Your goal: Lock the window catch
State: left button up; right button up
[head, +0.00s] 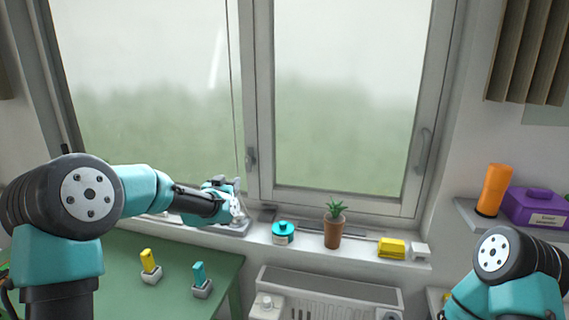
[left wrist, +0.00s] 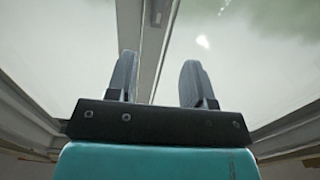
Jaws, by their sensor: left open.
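The window catch (head: 251,158) is a small grey handle on the middle post between the two window panes. Another grey handle (head: 423,150) sits on the right edge of the right-hand sash. My left gripper (head: 238,192) is open, below and slightly left of the middle catch, just above the sill. In the left wrist view its two fingers (left wrist: 155,80) stand apart with nothing between them, facing the frame post (left wrist: 155,35). The catch cannot be made out clearly in that view. My right arm shows at the lower right, but its gripper is out of view.
On the sill (head: 375,248) stand a teal jar (head: 283,232), a potted plant (head: 334,228) and a yellow block (head: 391,248). A radiator (head: 330,290) is below. A green table (head: 120,270) holds two small upright pieces. A shelf at right holds an orange cylinder (head: 493,189) and purple box (head: 538,206).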

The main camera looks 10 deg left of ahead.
aim_at(247, 164)
pick_arm(q)
jog(key=shift+r, duration=0.15)
jog(key=shift+w, duration=0.1)
jog(key=w, duration=0.5)
jog(key=w+d, duration=0.1)
jog(key=w, duration=0.5)
jog(key=w+d, duration=0.1)
jog(key=w, duration=0.5)
jog(key=shift+w, duration=0.1)
grip_shut()
dwell(0.5)
